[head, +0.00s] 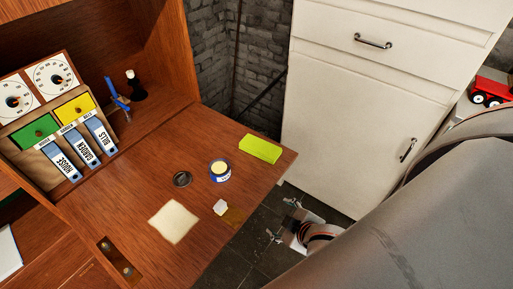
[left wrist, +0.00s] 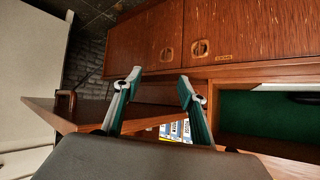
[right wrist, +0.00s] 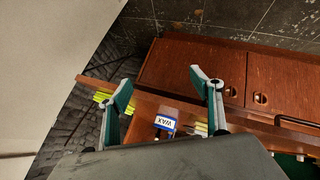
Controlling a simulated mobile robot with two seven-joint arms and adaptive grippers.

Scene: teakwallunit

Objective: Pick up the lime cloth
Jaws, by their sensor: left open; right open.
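The lime cloth (head: 261,149) is a flat, folded lime-green slab. It lies on the wooden desk flap near the far right corner. It also shows in the right wrist view (right wrist: 103,97), at the board's edge left of the fingers. My right gripper (head: 282,220) is open and empty, off the flap's right edge, apart from the cloth and nearer to me. Its spread fingers show in the right wrist view (right wrist: 163,85). My left gripper (left wrist: 160,84) is open and empty in the left wrist view, with the wall unit beyond; it is outside the head view.
On the flap (head: 205,255) are a wax tin (head: 220,172), a dark round lid (head: 182,179), a pale cloth (head: 173,222) and a small white block (head: 220,207). Binders (head: 80,149) stand at the left. A white cabinet (head: 350,120) stands behind the flap's right end.

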